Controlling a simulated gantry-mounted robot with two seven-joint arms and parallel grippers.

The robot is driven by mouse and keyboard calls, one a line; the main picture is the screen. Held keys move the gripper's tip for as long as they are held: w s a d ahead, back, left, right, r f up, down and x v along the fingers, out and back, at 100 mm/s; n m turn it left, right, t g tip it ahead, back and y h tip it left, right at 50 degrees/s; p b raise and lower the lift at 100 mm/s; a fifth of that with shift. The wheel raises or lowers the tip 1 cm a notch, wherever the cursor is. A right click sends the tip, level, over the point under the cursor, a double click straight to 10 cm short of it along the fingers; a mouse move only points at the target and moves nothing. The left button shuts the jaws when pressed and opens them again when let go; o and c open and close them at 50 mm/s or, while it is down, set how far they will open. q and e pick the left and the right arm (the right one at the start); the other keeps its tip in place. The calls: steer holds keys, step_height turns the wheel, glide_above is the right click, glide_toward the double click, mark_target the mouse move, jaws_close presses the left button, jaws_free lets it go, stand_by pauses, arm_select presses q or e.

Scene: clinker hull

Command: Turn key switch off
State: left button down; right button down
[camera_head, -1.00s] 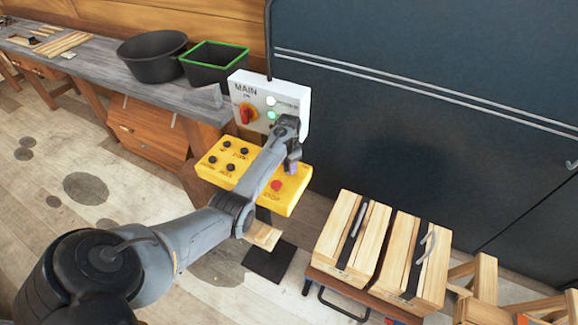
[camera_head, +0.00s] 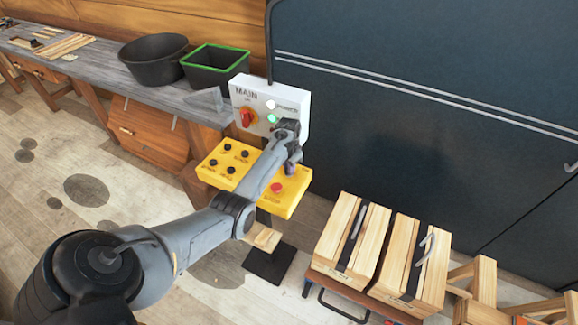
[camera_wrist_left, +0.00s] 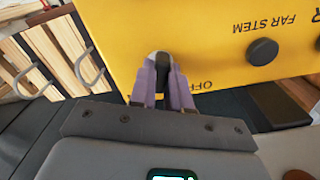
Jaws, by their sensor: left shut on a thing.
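The key switch (camera_wrist_left: 164,62) is on the yellow control box (camera_wrist_left: 215,40), at the box's edge in the left wrist view. It shows as a dark key in a pale round collar, with a partly covered "OFF" label beside it. My left gripper (camera_wrist_left: 163,72) is shut on the key, its purple fingers on either side of it. In the head view my left gripper (camera_head: 291,165) is at the right end of the yellow box (camera_head: 245,185) and hides the key switch. I cannot tell which mark the key points to. My right gripper is not in view.
A red stop button (camera_head: 277,188) and several black buttons share the yellow box. A white MAIN panel (camera_head: 250,95) with a red rotary switch (camera_head: 246,118) stands behind it. Two wooden boxes (camera_head: 350,235) (camera_head: 415,260) are at lower right. The dark hull (camera_head: 430,90) rises behind.

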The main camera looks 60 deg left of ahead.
arm_select(q)
steer(key=n+p, duration=0.1)
steer(key=n, duration=0.1)
steer(key=shift+n+p, duration=0.3)
steer(key=n+p, duration=0.1)
steer(key=n, duration=0.1)
steer(key=shift+n, duration=0.3)
steer(key=n, duration=0.2)
steer(key=shift+f+n+p, duration=0.1)
steer(key=shift+n+p, duration=0.2)
steer(key=shift+p, duration=0.1)
steer(key=shift+f+n, duration=0.1)
steer(key=shift+n, duration=1.3)
steer(key=shift+s, duration=0.1)
steer(key=c, duration=1.1)
jaws_free()
